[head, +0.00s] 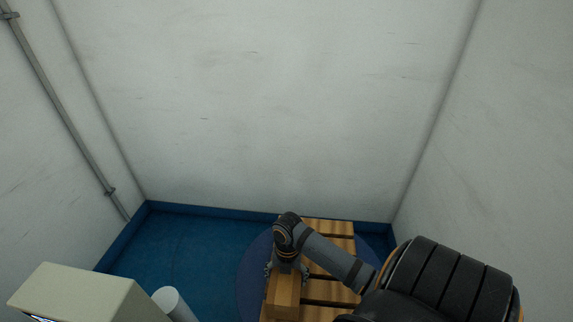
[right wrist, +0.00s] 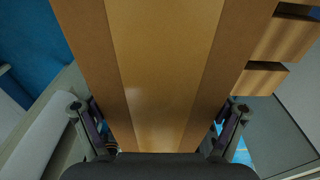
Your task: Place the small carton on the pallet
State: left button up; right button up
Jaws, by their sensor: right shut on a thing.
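The small carton (head: 284,296) is a brown box with a lighter tape strip, seen near the bottom middle of the head view. My right gripper (head: 286,270) is shut on it from above. In the right wrist view the carton (right wrist: 165,75) fills the middle, with a finger of the right gripper (right wrist: 162,118) on each side. The wooden slatted pallet (head: 328,228) lies under and to the right of the carton. Its slats (right wrist: 285,38) show at the upper right of the wrist view. I cannot tell whether the carton touches the pallet. My left gripper is not in view.
The pallet stands on a round dark blue patch (head: 252,270) on the blue floor (head: 185,245). White walls (head: 260,110) close in the back and sides. A beige box-like unit (head: 80,292) and a white cylinder (head: 172,302) stand at the lower left.

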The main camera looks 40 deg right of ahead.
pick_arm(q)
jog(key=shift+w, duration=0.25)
pick_arm(e)
jog(key=shift+f, duration=0.55)
jog(key=shift+f, duration=0.15)
jog(key=o, duration=1.7)
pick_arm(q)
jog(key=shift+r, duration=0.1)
pick_arm(e)
jog(key=shift+r, duration=0.2)
jog(key=r+p, duration=0.1)
jog(key=r, duration=0.3)
jog(key=r+p, duration=0.1)
jog(key=r, duration=0.3)
jog(key=w+d+r+p, duration=0.1)
jog(key=r, duration=0.3)
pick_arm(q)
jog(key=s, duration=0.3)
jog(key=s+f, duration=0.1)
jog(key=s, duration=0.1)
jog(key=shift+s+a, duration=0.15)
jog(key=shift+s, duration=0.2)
